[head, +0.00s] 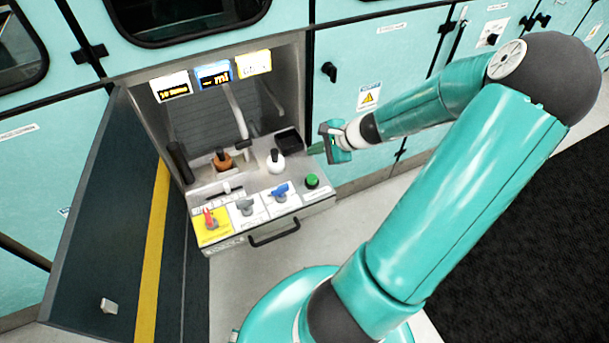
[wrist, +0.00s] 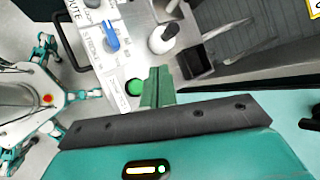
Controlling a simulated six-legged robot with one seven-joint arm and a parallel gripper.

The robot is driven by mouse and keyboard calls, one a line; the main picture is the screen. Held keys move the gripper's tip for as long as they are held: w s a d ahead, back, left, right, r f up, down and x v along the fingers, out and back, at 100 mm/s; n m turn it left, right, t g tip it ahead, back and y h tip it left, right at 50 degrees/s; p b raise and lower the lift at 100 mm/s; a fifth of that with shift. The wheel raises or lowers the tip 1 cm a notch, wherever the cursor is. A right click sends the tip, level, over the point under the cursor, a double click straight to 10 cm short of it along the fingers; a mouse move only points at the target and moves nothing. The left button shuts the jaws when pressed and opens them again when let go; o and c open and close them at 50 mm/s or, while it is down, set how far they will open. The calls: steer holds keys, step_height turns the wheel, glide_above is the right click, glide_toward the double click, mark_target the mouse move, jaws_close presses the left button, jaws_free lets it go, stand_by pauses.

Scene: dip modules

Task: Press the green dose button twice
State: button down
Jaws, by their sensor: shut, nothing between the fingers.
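The green dose button (head: 312,181) is a round button on the right end of the grey sloped panel, right of the blue switch handle. In the wrist view the green button (wrist: 135,87) shows just left of my fingers, partly bordered by them. My gripper (head: 318,149) is shut and empty, just off the panel's right edge and higher in the head picture than the button. In the wrist view its green fingers (wrist: 157,80) point towards the panel, apart from the button as far as I can tell.
The panel also carries a red handle (head: 209,218), a grey handle (head: 245,206) and a blue handle (head: 280,190). A white bottle (head: 275,163), an orange-brown bottle (head: 222,160) and a black tray (head: 289,140) stand behind. An open dark door (head: 115,215) is at the left.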

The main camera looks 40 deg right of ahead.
mark_target(316, 178)
steer(key=shift+s+d+f, duration=0.1)
steer(key=shift+s+f, duration=0.05)
steer(key=shift+f, duration=2.1)
steer(key=shift+s+d+f, duration=0.1)
steer(key=shift+f, duration=2.1)
steer(key=shift+f, duration=0.1)
steer(key=shift+f, duration=0.35)
steer(key=shift+f, duration=0.6)
steer(key=shift+r, duration=1.05)
